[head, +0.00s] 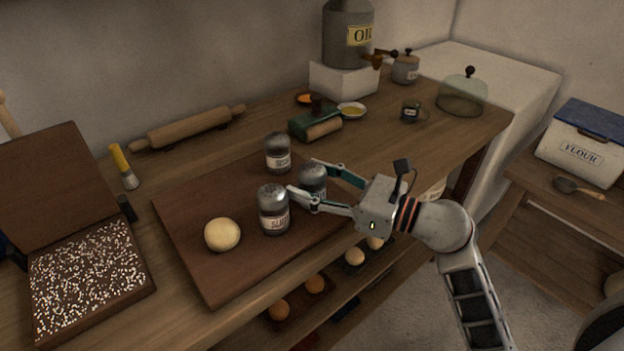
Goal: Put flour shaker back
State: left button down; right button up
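Three grey metal shakers with pale labels stand close together on the dark wooden board (185,222). They are a rear shaker (277,150), a front shaker (273,208) and a right shaker (314,174). I cannot read for certain which label says flour. My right gripper (302,176) reaches in from the right with its fingers on either side of the right shaker. One finger passes in front of that shaker, close to the front shaker; the other is behind it. Whether the fingers press on it is unclear, and its lower part is partly hidden. My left gripper is not in view.
A dough ball (222,235) sits on the board. A flour bin (582,150) is on the right-hand table. Low shelves lie below the counter edge.

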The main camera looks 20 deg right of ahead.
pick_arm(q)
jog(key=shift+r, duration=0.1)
pick_arm(e)
jog(key=shift+r, duration=0.1)
jog(key=v, duration=1)
jog(key=shift+s+d+b, duration=0.25)
jog(key=shift+d+b, duration=0.05)
jog(key=shift+b, duration=0.05)
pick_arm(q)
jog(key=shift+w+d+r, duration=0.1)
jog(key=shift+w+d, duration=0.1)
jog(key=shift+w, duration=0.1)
pick_arm(e)
jog(key=shift+s+d, duration=0.4)
jog(key=shift+s, duration=0.05)
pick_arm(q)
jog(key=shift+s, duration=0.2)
pick_arm(e)
jog(key=shift+r, duration=0.1)
